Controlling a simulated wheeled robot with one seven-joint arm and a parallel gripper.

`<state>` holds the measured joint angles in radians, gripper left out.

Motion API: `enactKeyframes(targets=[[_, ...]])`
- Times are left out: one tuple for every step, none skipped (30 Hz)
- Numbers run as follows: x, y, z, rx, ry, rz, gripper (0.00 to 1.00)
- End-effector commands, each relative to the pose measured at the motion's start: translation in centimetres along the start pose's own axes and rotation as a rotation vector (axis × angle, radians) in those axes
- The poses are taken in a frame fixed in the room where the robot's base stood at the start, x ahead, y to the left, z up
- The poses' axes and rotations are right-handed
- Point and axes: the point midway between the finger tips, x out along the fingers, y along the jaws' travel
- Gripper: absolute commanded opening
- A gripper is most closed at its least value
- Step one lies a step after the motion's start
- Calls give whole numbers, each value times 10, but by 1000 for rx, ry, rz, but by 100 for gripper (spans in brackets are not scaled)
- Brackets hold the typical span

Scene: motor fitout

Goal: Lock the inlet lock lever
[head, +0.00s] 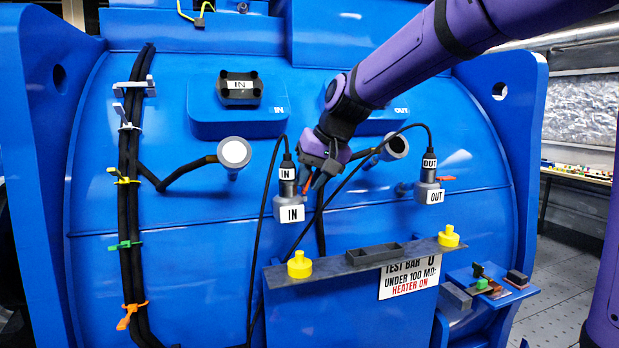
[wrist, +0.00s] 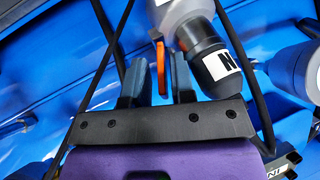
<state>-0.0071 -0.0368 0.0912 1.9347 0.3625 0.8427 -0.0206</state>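The inlet connector (head: 287,183), a grey body with IN labels and a black cable, is on the blue motor housing. Its orange lock lever (head: 307,185) shows at its right side, partly hidden by my gripper. In the wrist view the lever (wrist: 160,66) stands between my two fingers, beside the grey connector body (wrist: 180,17). My gripper (head: 318,178) is at the connector's right side. Its fingers (wrist: 158,78) are apart, with a small gap visible left of the lever; contact on the right side is unclear.
The outlet connector (head: 430,182) with a red lever (head: 447,178) is to the right. Black cables hang close around my gripper. Below is a grey test bar (head: 335,268) with yellow knobs (head: 300,265). A cable bundle (head: 130,200) runs down the left.

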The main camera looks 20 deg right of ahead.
Motion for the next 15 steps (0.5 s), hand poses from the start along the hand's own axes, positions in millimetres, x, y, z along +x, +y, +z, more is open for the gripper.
enactKeyframes(targets=[[-1,-4,-1,-3,4,-5,32],[-1,-4,-1,-3,4,-5,32],[-1,-4,-1,-3,5,-5,32],[-1,-4,-1,-3,6,-6,32],[-1,-4,-1,-3,6,-6,32],[-2,-4,-1,-3,6,-6,32],[-2,-4,-2,-3,7,-6,32],[-2,-5,-2,-3,7,-7,32],[-2,-5,-2,-4,8,-7,32],[-2,-5,-2,-4,8,-7,32],[-2,-5,-2,-4,8,-7,32],[-2,-5,-2,-4,9,-7,32],[-2,-5,-2,-4,9,-7,32],[-2,-5,-2,-4,9,-8,32],[-2,-5,-2,-4,9,-8,32]])
